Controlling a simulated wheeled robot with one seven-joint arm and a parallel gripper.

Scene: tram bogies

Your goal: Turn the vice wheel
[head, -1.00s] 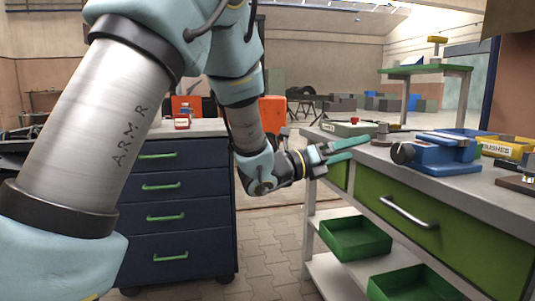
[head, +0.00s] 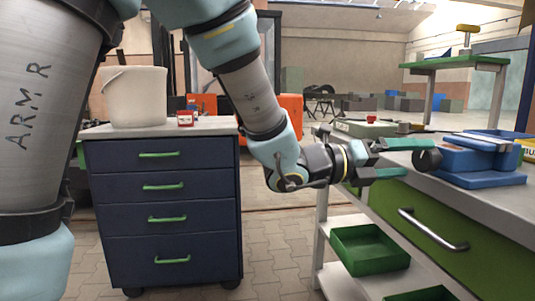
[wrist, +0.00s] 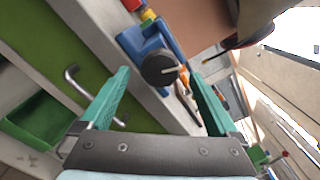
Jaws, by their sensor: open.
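The blue vice (head: 480,158) sits on the grey workbench top at the right of the head view. Its round dark wheel (head: 428,159) faces left, toward my gripper. In the wrist view the vice (wrist: 150,42) is ahead, with the wheel (wrist: 160,67) between and beyond my fingertips; a pale bar shows across the wheel. My gripper (head: 407,158) has green fingers and is open and empty. In the head view its fingertips are close to the wheel, at the bench's front edge. In the wrist view (wrist: 160,90) the fingers stand wide apart, and I see no contact with the wheel.
The bench has a green drawer with a metal handle (head: 432,230) below the vice. Green bins (head: 370,249) sit on its lower shelf. A blue drawer cabinet (head: 160,205) at left carries a white bucket (head: 135,97). Paved floor lies between cabinet and bench.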

